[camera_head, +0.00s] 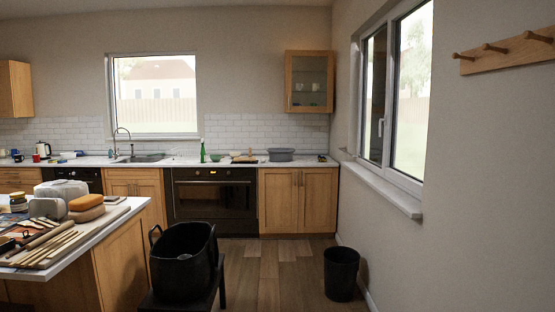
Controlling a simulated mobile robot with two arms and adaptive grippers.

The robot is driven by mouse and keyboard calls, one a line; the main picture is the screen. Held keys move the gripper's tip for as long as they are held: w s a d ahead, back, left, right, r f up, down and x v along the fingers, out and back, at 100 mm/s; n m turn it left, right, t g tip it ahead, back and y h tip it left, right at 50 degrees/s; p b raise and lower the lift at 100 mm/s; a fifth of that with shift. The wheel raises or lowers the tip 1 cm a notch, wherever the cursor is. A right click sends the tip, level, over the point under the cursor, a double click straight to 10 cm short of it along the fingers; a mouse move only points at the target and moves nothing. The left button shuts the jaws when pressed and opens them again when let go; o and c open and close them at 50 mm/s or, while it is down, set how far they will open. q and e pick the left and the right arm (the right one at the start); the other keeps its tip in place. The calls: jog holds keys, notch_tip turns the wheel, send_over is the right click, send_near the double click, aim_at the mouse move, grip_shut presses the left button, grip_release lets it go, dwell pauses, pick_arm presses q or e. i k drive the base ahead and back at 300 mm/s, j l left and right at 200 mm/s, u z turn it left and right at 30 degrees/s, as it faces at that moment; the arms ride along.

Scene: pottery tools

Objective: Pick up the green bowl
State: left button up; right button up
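A small green bowl (215,158) sits on the far white counter (185,162), above the black oven. It is tiny in the picture, just right of a green bottle (202,151). Its inside is too small to make out. Neither of my grippers shows in the head view.
A black tub (183,262) on a dark stool and a black bin (341,274) stand on the floor. A worktop with pottery tools (45,247) is at left. Bare wooden floor (281,262) lies between tub and bin. A grey basin (281,155) is on the far counter.

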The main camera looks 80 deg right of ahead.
aim_at(215, 158)
jog(key=z, duration=2.1)
